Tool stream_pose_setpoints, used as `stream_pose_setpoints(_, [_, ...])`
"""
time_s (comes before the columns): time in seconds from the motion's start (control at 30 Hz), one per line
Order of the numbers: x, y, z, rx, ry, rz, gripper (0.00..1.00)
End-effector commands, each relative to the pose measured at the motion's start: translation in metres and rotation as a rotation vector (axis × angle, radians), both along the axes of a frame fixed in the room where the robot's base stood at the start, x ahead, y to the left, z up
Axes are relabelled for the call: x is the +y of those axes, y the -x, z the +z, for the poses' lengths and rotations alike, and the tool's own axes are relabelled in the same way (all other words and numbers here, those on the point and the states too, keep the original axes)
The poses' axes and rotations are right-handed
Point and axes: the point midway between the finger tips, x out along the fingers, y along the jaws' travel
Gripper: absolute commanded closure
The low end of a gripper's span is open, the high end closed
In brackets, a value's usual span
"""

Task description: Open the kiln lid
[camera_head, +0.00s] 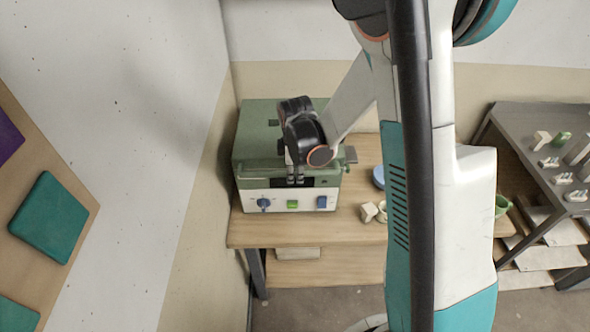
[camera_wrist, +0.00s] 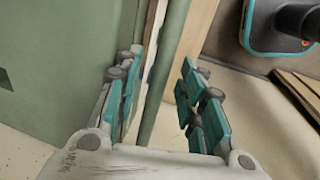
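The kiln (camera_head: 258,150) is a green box with a white front panel, on the wooden table against the wall. Its green lid (camera_head: 252,125) looks shut. My gripper (camera_head: 296,180) is at the kiln's front, pointing down just above the panel. In the wrist view, my gripper (camera_wrist: 160,100) is open, its teal-padded fingers apart. A green bar (camera_wrist: 168,65) along the kiln's edge, seemingly the lid's handle, runs between the fingers. The left finger overlaps the green kiln surface (camera_wrist: 60,60). I cannot tell whether either finger touches the bar.
The panel carries a blue knob (camera_head: 264,204), a green button (camera_head: 292,204) and a blue switch (camera_head: 321,202). Small pale pieces (camera_head: 369,211) and a blue round item (camera_head: 379,177) are on the table (camera_head: 290,233) to the right. A grey shelf (camera_head: 530,118) with small items stands farther right.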

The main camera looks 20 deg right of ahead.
Motion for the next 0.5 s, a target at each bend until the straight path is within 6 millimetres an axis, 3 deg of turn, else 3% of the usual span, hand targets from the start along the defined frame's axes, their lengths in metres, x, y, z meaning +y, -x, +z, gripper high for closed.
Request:
stream_pose_setpoints(0.17, [0.0, 0.0, 0.0001, 0.0, 0.0, 0.0, 0.64])
stream_pose_setpoints(0.33, [0.0, 0.0, 0.0002, 0.0, 0.0, 0.0, 1.0])
stream_pose_setpoints(0.5, [0.0, 0.0001, 0.0003, 0.0, 0.0, 0.0, 1.0])
